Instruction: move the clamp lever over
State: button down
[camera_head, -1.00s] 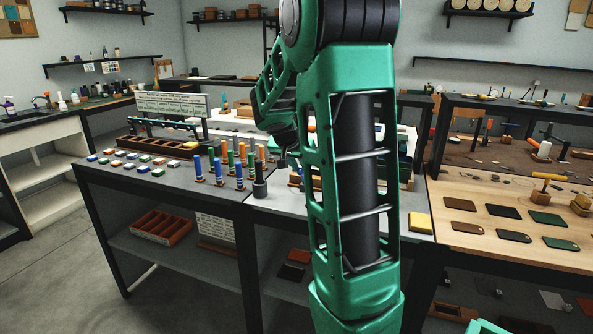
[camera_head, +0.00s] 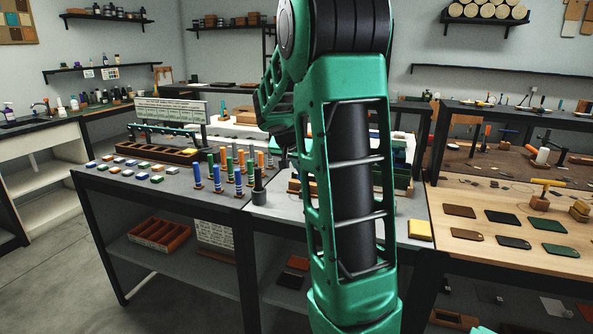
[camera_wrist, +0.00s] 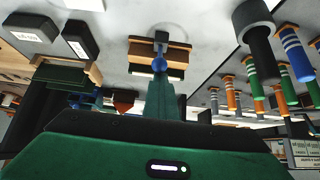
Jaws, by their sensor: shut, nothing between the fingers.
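My gripper (camera_wrist: 163,82) shows in the wrist view as green fingers held together, pointing at a small wooden block (camera_wrist: 176,52) on the pale bench top. A blue rounded piece (camera_wrist: 158,61), perhaps the knob of the clamp lever, shows at the block, right at the fingertips. I cannot tell whether the fingers touch it. Nothing is held. In the head view my arm covers the middle of the bench, and the clamp and most of the gripper are hidden behind it.
A black post (camera_head: 259,186) stands left of my arm, beside several striped stamp handles (camera_head: 238,172). It also shows in the wrist view (camera_wrist: 257,35). Two dark blocks (camera_wrist: 79,40) lie at the wrist view's left.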

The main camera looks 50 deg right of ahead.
jog(key=shift+d, duration=0.15)
jog(key=shift+w+d+r, duration=0.2)
jog(key=shift+d, duration=0.3)
jog(key=shift+w+d+r, duration=0.15)
jog(key=shift+d+r, duration=0.05)
jog(key=shift+d, duration=0.25)
jog(key=c, duration=2.5)
grip_release()
jog(key=shift+c, duration=0.2)
jog(key=o, duration=0.5)
